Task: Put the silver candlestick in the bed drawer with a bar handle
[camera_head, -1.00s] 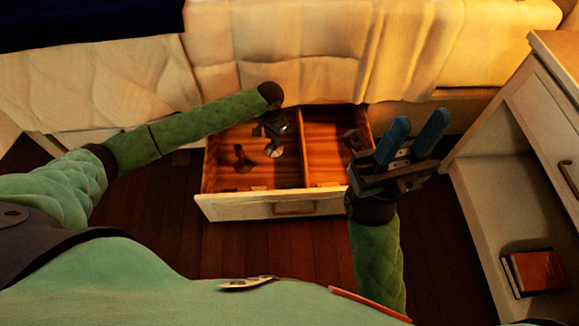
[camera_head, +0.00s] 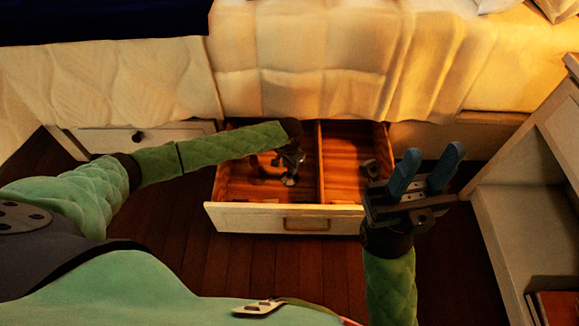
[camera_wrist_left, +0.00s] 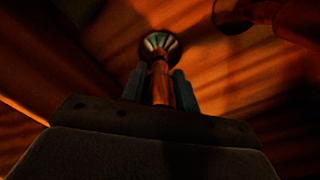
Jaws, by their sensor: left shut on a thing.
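The bed drawer with a bar handle (camera_head: 306,224) is pulled out below the bed; a divider (camera_head: 321,165) splits its wooden inside. My left gripper (camera_head: 290,161) is over the left compartment, shut on the silver candlestick (camera_head: 289,180). In the left wrist view, the candlestick (camera_wrist_left: 160,70) is between the fingers, its round fluted end pointing away over orange wood. Whether it touches the drawer floor I cannot tell. My right gripper (camera_head: 424,170) is open and empty, its blue fingers apart, in front of the drawer's right side.
A closed drawer with a round dark knob (camera_head: 138,136) is to the left. A white cabinet (camera_head: 515,215) stands at the right with a red book (camera_head: 556,308) low in it. A dark round object (camera_wrist_left: 235,15) shows at the wrist view's upper right.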

